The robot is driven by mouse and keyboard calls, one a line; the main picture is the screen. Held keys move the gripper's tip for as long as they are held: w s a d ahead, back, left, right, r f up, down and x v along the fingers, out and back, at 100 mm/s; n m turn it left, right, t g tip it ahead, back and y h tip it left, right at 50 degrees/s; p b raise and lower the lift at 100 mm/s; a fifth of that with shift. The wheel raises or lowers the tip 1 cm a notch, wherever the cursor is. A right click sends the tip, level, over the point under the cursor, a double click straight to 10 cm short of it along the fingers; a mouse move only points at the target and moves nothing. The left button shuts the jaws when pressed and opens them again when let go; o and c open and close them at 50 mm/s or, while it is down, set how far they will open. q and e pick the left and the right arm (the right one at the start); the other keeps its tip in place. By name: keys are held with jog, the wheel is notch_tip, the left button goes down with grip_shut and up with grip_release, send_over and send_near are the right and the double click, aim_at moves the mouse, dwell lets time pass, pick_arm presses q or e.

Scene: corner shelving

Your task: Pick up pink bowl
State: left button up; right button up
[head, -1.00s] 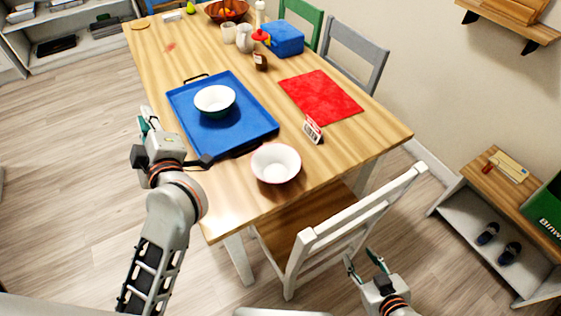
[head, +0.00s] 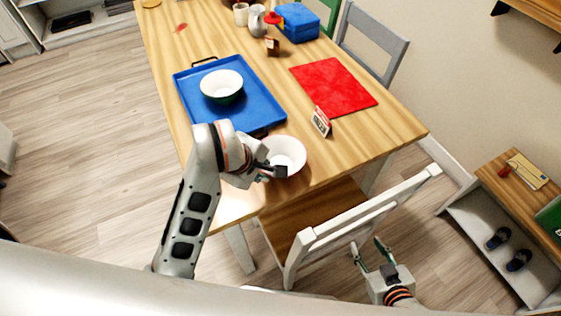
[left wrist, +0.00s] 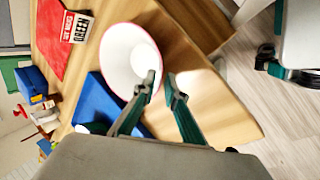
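The pink bowl (head: 287,152), white inside with a pink rim, stands upright near the table's front edge, beside the blue tray. It also shows in the left wrist view (left wrist: 122,55). My left gripper (head: 275,171) is at the bowl's near left side and covers part of it. In the left wrist view, its fingers (left wrist: 161,76) are apart, one overlapping the bowl's inside and one outside the rim; I cannot tell whether they touch it. My right gripper (head: 369,247) is open and empty beside the white chair, away from the bowl.
The blue tray (head: 262,112) holds a white and green bowl (head: 222,85). A red mat (head: 333,86) and a small sign (head: 321,121) lie to the right. A white chair (head: 360,217) stands at the table's front. Bare wooden tabletop (head: 370,130) surrounds the mat.

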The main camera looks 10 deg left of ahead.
aim_at(268, 173)
pick_arm(q)
jog(key=b+x, duration=0.1)
jog(key=x, duration=0.3)
jog(key=shift+w+a+f, duration=0.1)
jog(key=shift+w+f, duration=0.05)
jog(key=shift+f, duration=0.15)
grip_shut()
jog(key=shift+r, duration=0.15)
